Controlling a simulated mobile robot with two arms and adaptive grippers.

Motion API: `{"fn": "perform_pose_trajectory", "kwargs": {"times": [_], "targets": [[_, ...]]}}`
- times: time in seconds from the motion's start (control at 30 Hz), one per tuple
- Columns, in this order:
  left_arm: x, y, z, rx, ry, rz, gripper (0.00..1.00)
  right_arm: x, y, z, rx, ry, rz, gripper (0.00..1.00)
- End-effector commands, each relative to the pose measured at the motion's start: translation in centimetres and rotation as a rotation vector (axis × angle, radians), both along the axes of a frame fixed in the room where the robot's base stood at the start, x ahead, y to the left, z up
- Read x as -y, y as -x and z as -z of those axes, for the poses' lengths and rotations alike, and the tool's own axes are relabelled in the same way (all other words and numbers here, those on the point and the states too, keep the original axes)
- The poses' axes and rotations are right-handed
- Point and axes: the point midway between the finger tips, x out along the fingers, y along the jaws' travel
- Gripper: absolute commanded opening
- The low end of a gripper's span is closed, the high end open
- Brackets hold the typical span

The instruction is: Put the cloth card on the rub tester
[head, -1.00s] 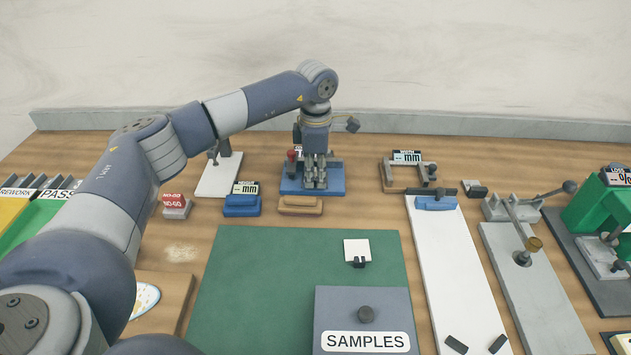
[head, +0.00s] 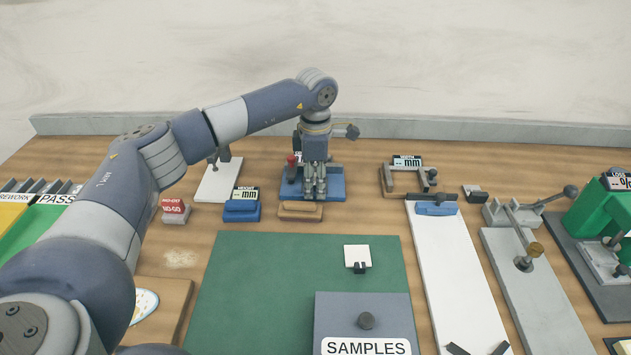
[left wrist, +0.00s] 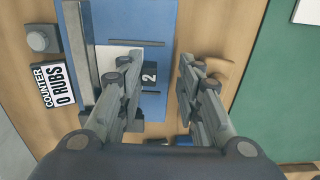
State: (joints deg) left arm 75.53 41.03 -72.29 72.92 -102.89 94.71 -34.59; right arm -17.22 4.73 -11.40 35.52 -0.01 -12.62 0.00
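The rub tester has a blue base (head: 335,190) at the back middle of the bench, with a red knob. In the left wrist view its base (left wrist: 155,25) carries a counter (left wrist: 58,84) reading 0 RUBS. A white card-like piece (left wrist: 118,57) with a dark tab marked 2 lies on the base, partly hidden by a finger. My left gripper (left wrist: 160,103) points down over the base, its fingers apart on either side of a gap. It also shows in the head view (head: 314,190). Another white card (head: 357,254) with a dark tab lies on the green mat. My right gripper is out of view.
The green mat (head: 270,290) is mostly clear. A grey SAMPLES box (head: 335,312) stands at its front right. A long white board (head: 455,270) lies to the right.

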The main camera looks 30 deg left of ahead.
Motion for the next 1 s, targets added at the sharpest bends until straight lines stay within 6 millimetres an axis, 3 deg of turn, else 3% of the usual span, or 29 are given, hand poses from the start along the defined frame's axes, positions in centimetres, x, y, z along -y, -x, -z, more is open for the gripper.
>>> {"fn": "perform_pose_trajectory", "kwargs": {"times": [0.5, 0.7, 1.0], "targets": [[0.1, -0.2, -10.1, 0.005, 0.002, 0.0, 0.33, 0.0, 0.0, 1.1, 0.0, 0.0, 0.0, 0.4], [0.1, -0.1, -11.8, 0.004, 0.003, 0.0, 0.33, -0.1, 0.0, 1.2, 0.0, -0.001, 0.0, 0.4], [0.1, -0.1, -11.9, 0.003, 0.003, 0.0, 0.33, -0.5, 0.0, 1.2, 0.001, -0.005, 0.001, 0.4]]}}
